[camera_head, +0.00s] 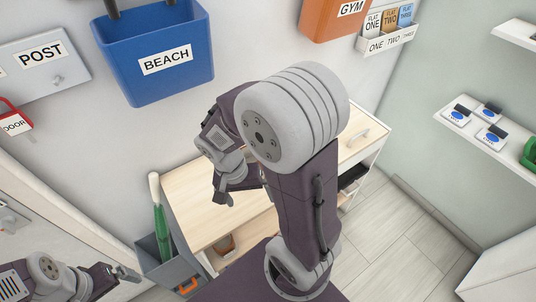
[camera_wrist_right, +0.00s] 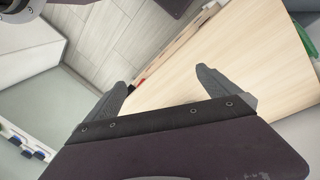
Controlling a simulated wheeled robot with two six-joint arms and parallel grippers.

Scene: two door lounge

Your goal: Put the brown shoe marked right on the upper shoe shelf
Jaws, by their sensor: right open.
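A pale wooden shoe bench (camera_head: 190,190) stands against the wall, with open shelf space below its top. A small brown thing (camera_head: 225,243) shows in a front opening; I cannot tell whether it is the shoe marked right. A dark item (camera_head: 352,178) sits in an opening at the right end. My right gripper (camera_head: 226,192) is above the bench top, open; in the right wrist view its fingers (camera_wrist_right: 161,78) are apart with nothing between them. My arm hides much of the bench. My left gripper (camera_head: 128,274) is at the lower left, its opening unclear.
A blue BEACH bin (camera_head: 160,62), an orange GYM bin (camera_head: 333,15) and a grey POST box (camera_head: 42,62) hang on the wall. A grey stand (camera_head: 158,256) with a green umbrella (camera_head: 161,222) is left of the bench. The floor (camera_head: 400,235) at right is clear.

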